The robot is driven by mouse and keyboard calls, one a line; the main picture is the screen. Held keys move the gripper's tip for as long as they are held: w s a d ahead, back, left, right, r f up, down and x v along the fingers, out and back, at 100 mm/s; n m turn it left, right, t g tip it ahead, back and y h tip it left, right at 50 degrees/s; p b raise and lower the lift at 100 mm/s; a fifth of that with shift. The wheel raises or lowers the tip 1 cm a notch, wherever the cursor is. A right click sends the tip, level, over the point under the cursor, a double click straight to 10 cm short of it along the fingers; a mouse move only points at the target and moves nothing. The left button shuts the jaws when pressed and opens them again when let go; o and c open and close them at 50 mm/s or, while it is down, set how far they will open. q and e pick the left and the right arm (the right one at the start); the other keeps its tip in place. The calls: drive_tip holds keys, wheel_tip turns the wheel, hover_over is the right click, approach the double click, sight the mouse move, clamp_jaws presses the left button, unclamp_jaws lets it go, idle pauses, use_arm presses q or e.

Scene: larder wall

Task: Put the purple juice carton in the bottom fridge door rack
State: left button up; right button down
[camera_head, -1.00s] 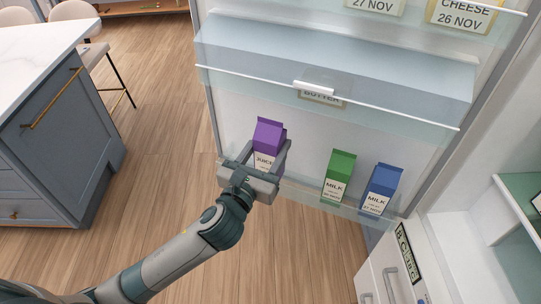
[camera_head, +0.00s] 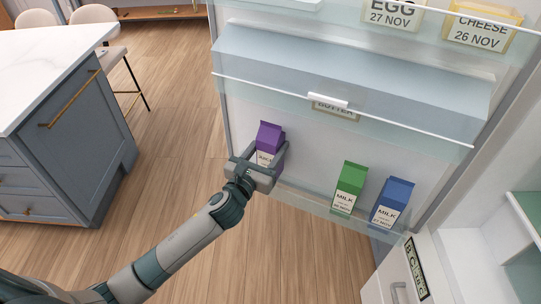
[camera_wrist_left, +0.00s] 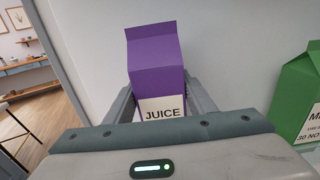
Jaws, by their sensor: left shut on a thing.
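The purple juice carton (camera_head: 268,138) is at the left end of the bottom fridge door rack (camera_head: 310,205), upright or nearly so. My left gripper (camera_head: 262,165) is shut on it, with a finger on each side. In the left wrist view the purple juice carton (camera_wrist_left: 157,75) stands between the fingers of my left gripper (camera_wrist_left: 160,105), its JUICE label facing the camera. The carton's base is hidden behind the gripper, so I cannot tell whether it touches the rack floor. My right gripper is not in view.
A green milk carton (camera_head: 349,188) and a blue milk carton (camera_head: 391,203) stand in the same rack to the right. The butter compartment (camera_head: 350,85) is above. A grey-blue island (camera_head: 75,140) stands at left, with bare wooden floor between.

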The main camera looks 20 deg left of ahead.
sight(266, 162)
use_arm(q)
drive_tip(key=shift+f, duration=1.9)
drive_tip(key=shift+f, duration=0.15)
drive_tip(key=o, duration=1.6)
drive_tip(key=shift+o, duration=0.2)
